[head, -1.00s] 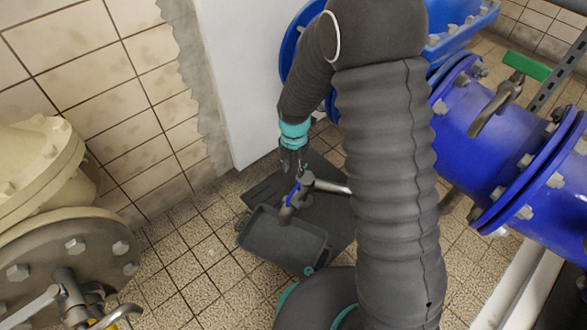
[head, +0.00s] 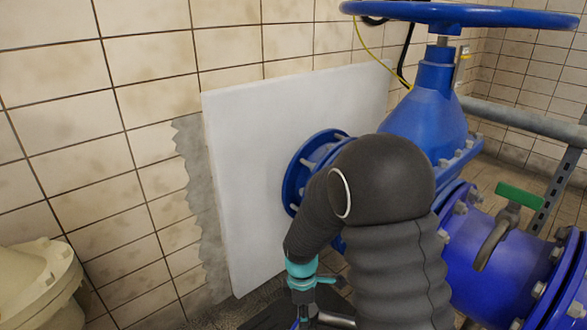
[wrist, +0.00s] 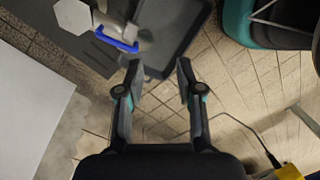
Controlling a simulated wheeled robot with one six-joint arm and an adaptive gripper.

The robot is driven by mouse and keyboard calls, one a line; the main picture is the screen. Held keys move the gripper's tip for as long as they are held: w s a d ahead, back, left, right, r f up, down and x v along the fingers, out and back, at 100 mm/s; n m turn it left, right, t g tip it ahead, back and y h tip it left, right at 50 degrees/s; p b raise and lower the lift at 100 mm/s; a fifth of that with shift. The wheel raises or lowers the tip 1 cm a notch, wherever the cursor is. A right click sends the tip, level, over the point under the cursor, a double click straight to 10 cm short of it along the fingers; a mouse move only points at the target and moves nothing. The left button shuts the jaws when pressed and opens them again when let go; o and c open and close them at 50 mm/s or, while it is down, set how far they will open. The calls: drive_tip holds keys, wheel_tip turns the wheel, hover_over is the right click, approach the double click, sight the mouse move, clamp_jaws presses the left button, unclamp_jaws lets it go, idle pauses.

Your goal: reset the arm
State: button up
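My arm, in a dark ribbed sleeve, stands at the centre right of the head view and bends down to the left. Its teal wrist is near the bottom edge there, and the fingertips are not clear. In the wrist view my gripper (wrist: 158,66) is open, with two dark fingers apart and nothing between them. Beyond the fingers, lower down, is a dark grey tray (wrist: 170,30) on the floor. A grey pipe-like part with a blue clip (wrist: 118,43) lies at the tray's left side.
A white panel (head: 245,150) leans on the tiled wall behind my arm. A blue valve (head: 430,100) with a large handwheel (head: 460,15) and blue pipe (head: 500,265) stand close on the right. A cream flange (head: 35,285) is at lower left. Tiled floor (wrist: 250,85) shows around the tray.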

drive_tip(key=s+d+r+m+t+p, duration=0.1)
drive_tip(key=s+d+r+m, duration=0.3)
drive_tip(key=r, duration=0.7)
drive_tip(key=s+d+r+m+t+p, duration=0.2)
drive_tip(key=s+d+r+m, duration=0.3)
drive_tip(key=r, duration=0.6)
drive_tip(key=s+d+r+m+t+p, duration=0.2)
drive_tip(key=s+d+r+m+t, duration=0.2)
drive_tip(key=s+r+m, duration=0.4)
wheel_tip(320, 180, up, 4)
drive_tip(key=shift+s+d+f+m, duration=0.15)
drive_tip(key=shift+s+m, duration=0.05)
drive_tip(key=shift+m, duration=0.6)
